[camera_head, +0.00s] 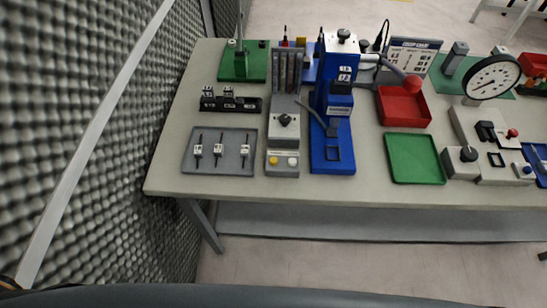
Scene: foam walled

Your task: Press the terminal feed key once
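A grey upright unit (284,135) stands left of the middle of the bench, with vertical slots at its top and a black knob (284,119) below them. On its low front are two round buttons, a yellow one (273,160) on the left and a white one (292,161) on the right. I cannot read the small labels, so I cannot tell which key is the terminal feed key. Nothing touches the buttons. Neither of my grippers is in view.
A blue press (333,145) stands close on the unit's right. A grey tray (219,164) with several small parts lies on its left. A green tray (414,158), a red bin (404,107) and a dial gauge (491,77) are further right. A foam wall (90,120) borders the left.

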